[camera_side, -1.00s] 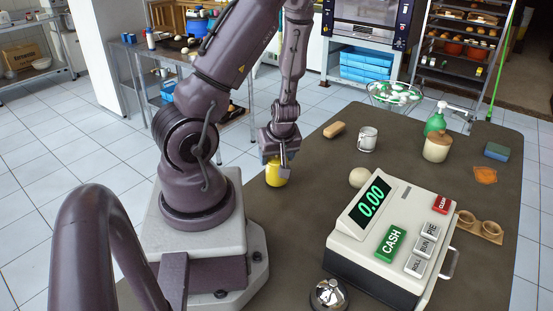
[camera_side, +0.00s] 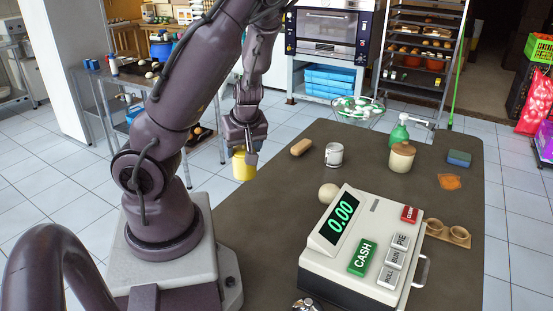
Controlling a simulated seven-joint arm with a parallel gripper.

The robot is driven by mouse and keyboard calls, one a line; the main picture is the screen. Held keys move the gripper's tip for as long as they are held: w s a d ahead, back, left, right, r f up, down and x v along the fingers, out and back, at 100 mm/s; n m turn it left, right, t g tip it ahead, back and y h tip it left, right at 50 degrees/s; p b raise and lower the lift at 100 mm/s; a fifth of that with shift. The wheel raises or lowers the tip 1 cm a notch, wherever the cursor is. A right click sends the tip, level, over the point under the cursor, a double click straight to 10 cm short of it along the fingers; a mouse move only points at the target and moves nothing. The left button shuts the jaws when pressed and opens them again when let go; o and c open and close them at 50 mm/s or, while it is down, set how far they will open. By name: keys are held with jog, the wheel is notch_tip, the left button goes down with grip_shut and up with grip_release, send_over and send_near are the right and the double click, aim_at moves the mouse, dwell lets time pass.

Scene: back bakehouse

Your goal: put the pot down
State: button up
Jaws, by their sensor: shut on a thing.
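The pot, small, yellow and rounded (camera_side: 242,170), is held upright by my gripper (camera_side: 247,152) at the left edge of the dark worktop (camera_side: 290,195). The gripper points down and is shut on the pot's upper part. Its fingers and palm hide the pot's top. The pot seems to hang a little above the worktop; the exact gap cannot be told from this view.
A pale round ball (camera_side: 328,193) and a cash register (camera_side: 345,265) stand right of the pot. A bread roll (camera_side: 301,146), metal mug (camera_side: 334,155), lidded jar (camera_side: 402,157), green bottle (camera_side: 399,134) and blue sponge (camera_side: 459,158) are farther back. Bare worktop lies between pot and ball.

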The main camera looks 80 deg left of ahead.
jog(key=shift+s+a+r, duration=0.1)
jog(key=shift+s+a, duration=0.05)
jog(key=w+d+r+m+t+h, duration=0.1)
jog(key=w+d+r+m+t, duration=0.15)
jog(key=w+m, duration=0.75)
jog(key=w+d+r+m+t+h, duration=0.15)
jog(key=w+d+m, duration=0.3)
jog(key=w, duration=1.05)
jog(key=shift+m+t, duration=0.35)
jog(key=shift+t, duration=0.05)
jog(key=shift+w+a+f, duration=1.05)
jog(key=shift+w+f, duration=1.1)
jog(key=shift+f, duration=0.1)
jog(key=shift+w+a+f, duration=1.1)
jog(key=shift+w+f, duration=1.1)
jog(key=shift+f, duration=0.1)
jog(key=shift+w+a+f, duration=1.05)
jog(key=shift+w+f, duration=1.1)
jog(key=shift+f, duration=0.1)
jog(key=shift+f, duration=0.1)
